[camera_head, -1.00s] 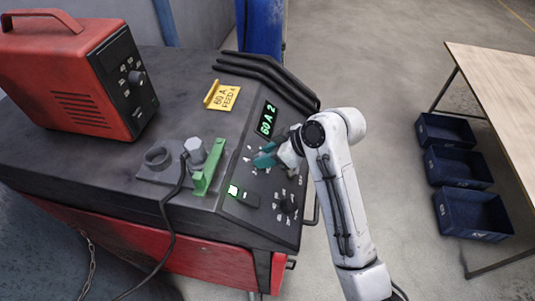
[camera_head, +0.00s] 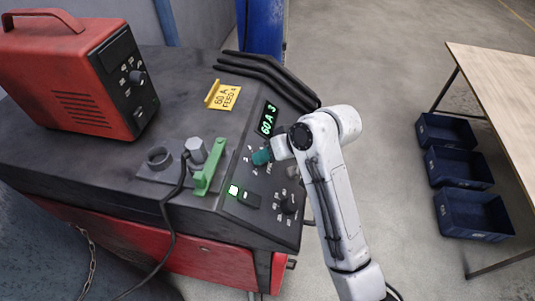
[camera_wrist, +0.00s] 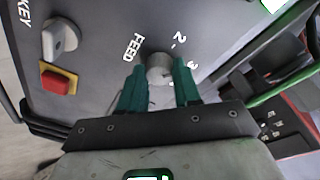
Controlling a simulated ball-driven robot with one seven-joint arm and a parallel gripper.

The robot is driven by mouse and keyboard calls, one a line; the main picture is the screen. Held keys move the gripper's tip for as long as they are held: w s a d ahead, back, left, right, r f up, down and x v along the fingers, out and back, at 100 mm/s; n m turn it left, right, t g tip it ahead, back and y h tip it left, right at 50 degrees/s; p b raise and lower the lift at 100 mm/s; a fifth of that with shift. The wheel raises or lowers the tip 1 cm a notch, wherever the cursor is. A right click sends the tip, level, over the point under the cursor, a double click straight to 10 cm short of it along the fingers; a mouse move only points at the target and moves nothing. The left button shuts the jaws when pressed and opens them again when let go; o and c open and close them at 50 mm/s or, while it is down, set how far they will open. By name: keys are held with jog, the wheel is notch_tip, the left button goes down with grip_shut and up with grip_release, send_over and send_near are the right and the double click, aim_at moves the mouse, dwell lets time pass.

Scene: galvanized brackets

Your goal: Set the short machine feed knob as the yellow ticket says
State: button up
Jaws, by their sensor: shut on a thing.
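The yellow ticket (camera_head: 223,95) stands on top of the machine (camera_head: 100,170) and reads 60 A, FEED 4. The green display (camera_head: 268,119) on the sloped panel reads 60 A 3. My gripper (camera_head: 262,156) is at the panel below the display, and its arm hides part of the panel. In the wrist view, the teal fingers of my gripper (camera_wrist: 160,78) are shut on the round grey feed knob (camera_wrist: 159,66), one on each side. The word FEED and the marks 2 and 3 show around the knob.
A grey key switch (camera_wrist: 60,38) and a red button on yellow (camera_wrist: 58,82) sit beside the knob. Another dark knob (camera_head: 288,206) is lower on the panel. A green lever (camera_head: 209,168) and black bars (camera_head: 265,75) stand nearby. A red unit (camera_head: 75,75) sits at left.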

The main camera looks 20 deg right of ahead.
jog(key=m, duration=0.4)
jog(key=shift+m+h, duration=0.3)
jog(key=m, duration=0.3)
jog(key=shift+w+r+m+g, duration=0.1)
jog(key=shift+m+g, duration=0.3)
jog(key=m, duration=0.3)
jog(key=shift+w+m+g, duration=0.1)
jog(key=shift+m+g, duration=0.5)
jog(key=shift+m, duration=1.8)
jog(key=shift+h, duration=0.3)
jog(key=o, duration=1.1)
jog(key=shift+c, duration=0.2)
